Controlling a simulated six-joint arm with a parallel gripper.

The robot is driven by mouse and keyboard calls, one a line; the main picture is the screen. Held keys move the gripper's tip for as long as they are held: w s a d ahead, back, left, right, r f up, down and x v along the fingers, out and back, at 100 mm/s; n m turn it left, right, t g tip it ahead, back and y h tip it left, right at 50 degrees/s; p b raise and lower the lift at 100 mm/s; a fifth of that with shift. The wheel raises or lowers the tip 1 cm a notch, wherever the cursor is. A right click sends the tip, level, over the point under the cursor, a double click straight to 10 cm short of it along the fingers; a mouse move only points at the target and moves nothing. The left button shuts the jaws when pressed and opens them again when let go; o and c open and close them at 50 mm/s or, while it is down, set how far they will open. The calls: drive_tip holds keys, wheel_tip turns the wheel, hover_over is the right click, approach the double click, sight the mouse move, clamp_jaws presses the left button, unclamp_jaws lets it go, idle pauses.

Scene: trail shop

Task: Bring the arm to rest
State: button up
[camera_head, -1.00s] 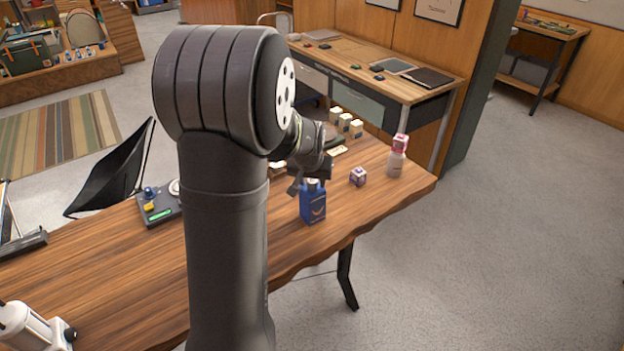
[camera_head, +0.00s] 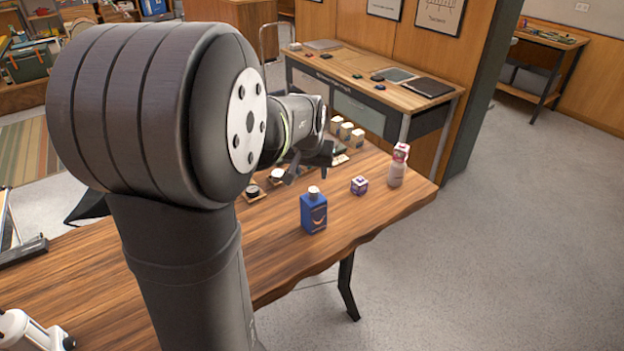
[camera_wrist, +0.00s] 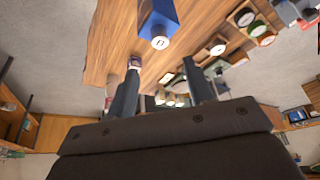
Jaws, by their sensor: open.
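My gripper (camera_head: 305,172) is open and empty above the wooden table (camera_head: 285,238), behind and a little left of a blue bottle (camera_head: 314,213). The bottle stands upright with a pale cap, apart from the gripper. In the wrist view my gripper's two fingers (camera_wrist: 162,95) are spread with nothing between them. That view also shows the blue bottle (camera_wrist: 160,22) beyond the fingers. My large arm joint and upper link fill the left of the head view and hide part of the table.
A small purple and white cube (camera_head: 359,185) and a white bottle with a pink top (camera_head: 398,166) stand right of the blue bottle. Several small white-topped boxes (camera_head: 346,131) stand at the table's back. A desk (camera_head: 372,85) is behind. Open floor lies to the right.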

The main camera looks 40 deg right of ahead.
sight(313, 190)
drive_tip(key=shift+v, duration=0.9)
drive_tip(key=x, duration=1.2)
drive_tip(key=shift+f, duration=0.2)
drive_tip(key=shift+r, duration=1.25)
drive_tip(key=shift+f, duration=0.1)
